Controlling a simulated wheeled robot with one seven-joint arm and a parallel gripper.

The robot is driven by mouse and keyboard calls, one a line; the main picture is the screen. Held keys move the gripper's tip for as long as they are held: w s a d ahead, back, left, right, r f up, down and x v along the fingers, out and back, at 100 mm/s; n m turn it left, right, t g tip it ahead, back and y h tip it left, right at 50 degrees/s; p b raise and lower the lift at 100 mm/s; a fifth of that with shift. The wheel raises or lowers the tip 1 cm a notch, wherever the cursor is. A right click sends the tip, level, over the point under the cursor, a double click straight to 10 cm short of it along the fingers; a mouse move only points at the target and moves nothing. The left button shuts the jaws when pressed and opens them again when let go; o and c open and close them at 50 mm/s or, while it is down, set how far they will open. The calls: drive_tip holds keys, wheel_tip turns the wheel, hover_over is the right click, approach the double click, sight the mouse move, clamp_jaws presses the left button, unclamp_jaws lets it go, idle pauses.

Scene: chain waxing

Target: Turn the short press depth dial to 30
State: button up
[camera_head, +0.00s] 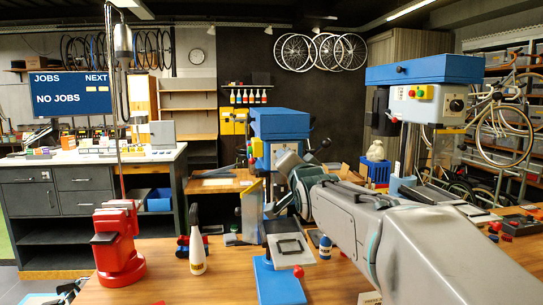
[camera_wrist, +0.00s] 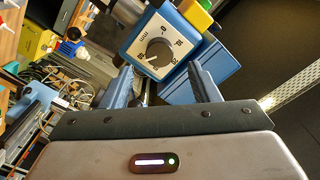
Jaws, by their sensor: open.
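The short press (camera_head: 280,124) has a blue head and stands in the middle of the head view. In the wrist view a grey round depth dial (camera_wrist: 158,56) sits on a white plate marked with numbers and "mm". The plate is tilted in the picture. I cannot read clearly where the pointer stands. My gripper (camera_wrist: 161,84) is open, with the dial ahead and between its fingers in the picture; no contact is visible.
A taller blue-topped press (camera_head: 425,72) stands at the right. A red stand (camera_head: 119,245) and a white bottle (camera_head: 197,248) are on the wooden bench at the left. A blue base with a grey plate (camera_head: 290,250) is in front of my arm.

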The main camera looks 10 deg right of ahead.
drive_tip(key=w+p, duration=0.1)
drive_tip(key=w, duration=0.4)
drive_tip(key=shift+w, duration=0.25)
drive_tip(key=c, duration=1)
